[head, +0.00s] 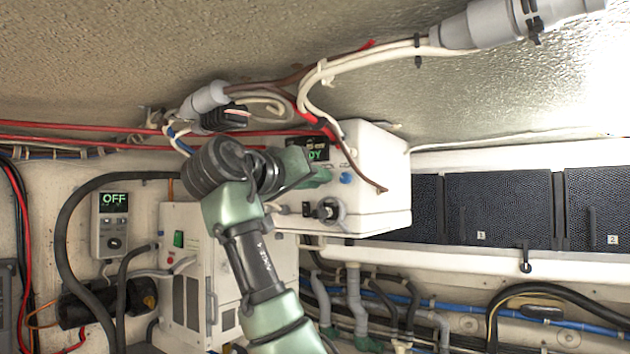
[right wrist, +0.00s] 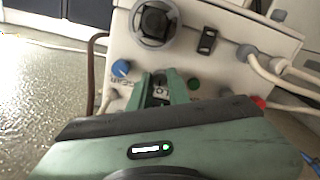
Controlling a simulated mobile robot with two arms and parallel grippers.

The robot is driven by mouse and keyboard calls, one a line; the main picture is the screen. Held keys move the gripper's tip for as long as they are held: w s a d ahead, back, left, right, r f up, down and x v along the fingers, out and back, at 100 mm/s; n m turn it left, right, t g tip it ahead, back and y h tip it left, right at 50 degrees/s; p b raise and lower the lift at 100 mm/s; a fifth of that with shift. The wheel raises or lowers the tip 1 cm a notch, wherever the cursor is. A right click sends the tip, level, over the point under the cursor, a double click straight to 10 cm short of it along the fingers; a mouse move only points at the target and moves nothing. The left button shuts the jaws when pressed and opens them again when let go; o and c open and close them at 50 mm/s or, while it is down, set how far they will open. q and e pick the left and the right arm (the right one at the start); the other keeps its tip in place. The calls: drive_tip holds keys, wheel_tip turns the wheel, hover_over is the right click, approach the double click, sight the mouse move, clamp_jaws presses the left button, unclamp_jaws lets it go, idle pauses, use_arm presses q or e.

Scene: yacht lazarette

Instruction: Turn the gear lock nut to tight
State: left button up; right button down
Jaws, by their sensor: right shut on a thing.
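A white control box (head: 382,185) hangs at mid-picture in the head view, its front panel facing me. My right gripper (head: 318,177) reaches up to this panel. In the right wrist view its two green fingers (right wrist: 166,88) are shut on a small part on the panel, which I take to be the gear lock nut (right wrist: 160,91). The fingers hide most of it, so I cannot tell its turned position. A blue knob (right wrist: 121,68) sits beside the fingers. My left gripper is not in view.
A partly hidden display (head: 316,150) shows green letters. White and red cables (head: 318,85) hang close above. A controller (head: 113,224) at left reads OFF.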

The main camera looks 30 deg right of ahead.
drive_tip(key=shift+f+m, duration=0.3)
drive_tip(key=shift+m, duration=0.7)
drive_tip(key=c, duration=1.4)
unclamp_jaws()
drive_tip(key=shift+o, duration=0.3)
drive_tip(key=shift+r, duration=0.1)
